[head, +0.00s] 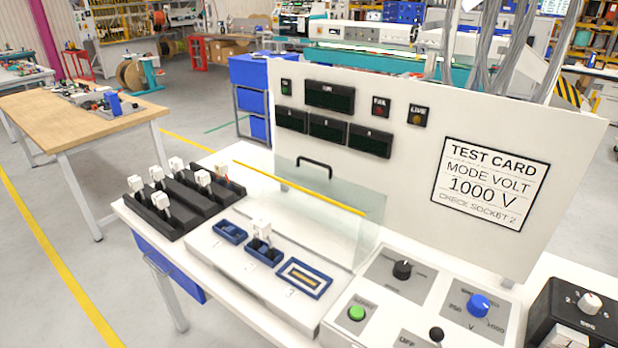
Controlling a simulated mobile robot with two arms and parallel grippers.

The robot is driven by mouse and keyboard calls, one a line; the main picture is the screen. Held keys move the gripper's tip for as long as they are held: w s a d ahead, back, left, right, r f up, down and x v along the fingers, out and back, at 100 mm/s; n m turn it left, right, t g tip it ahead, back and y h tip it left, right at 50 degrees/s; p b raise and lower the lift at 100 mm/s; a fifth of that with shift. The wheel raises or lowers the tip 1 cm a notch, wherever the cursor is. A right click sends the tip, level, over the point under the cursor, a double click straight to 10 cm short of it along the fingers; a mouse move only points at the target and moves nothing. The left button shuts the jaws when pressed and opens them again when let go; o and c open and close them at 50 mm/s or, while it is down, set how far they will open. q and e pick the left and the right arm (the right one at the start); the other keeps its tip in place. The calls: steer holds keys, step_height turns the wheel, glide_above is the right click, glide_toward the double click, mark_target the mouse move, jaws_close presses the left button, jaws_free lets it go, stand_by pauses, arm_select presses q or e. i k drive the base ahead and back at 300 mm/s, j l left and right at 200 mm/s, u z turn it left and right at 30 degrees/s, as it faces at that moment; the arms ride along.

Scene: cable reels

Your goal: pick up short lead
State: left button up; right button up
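Several white plugs, one of them at the front (160,201), stand upright in a black slotted rack (172,228) on the left of the white test bench. Bits of coloured wire show under some of them. Another white plug (262,229) stands in the middle blue socket tray (264,252). I cannot tell which of these is the short lead; no label or length shows. Neither of my grippers is in view.
A clear shield with a yellow edge (300,188) and black handle (314,163) stands behind the sockets. A test card (490,182) reads "MODE VOLT 1000 V, CHECK SOCKET 2". A green button (356,313), knobs and a black dial box (580,312) are at right.

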mark_target(261, 228)
steer(key=i+j+z, duration=0.15)
steer(key=j+z, duration=0.55)
steer(key=i+j+z, duration=0.1)
steer(key=j+z, duration=0.25)
steer(key=j, duration=0.1)
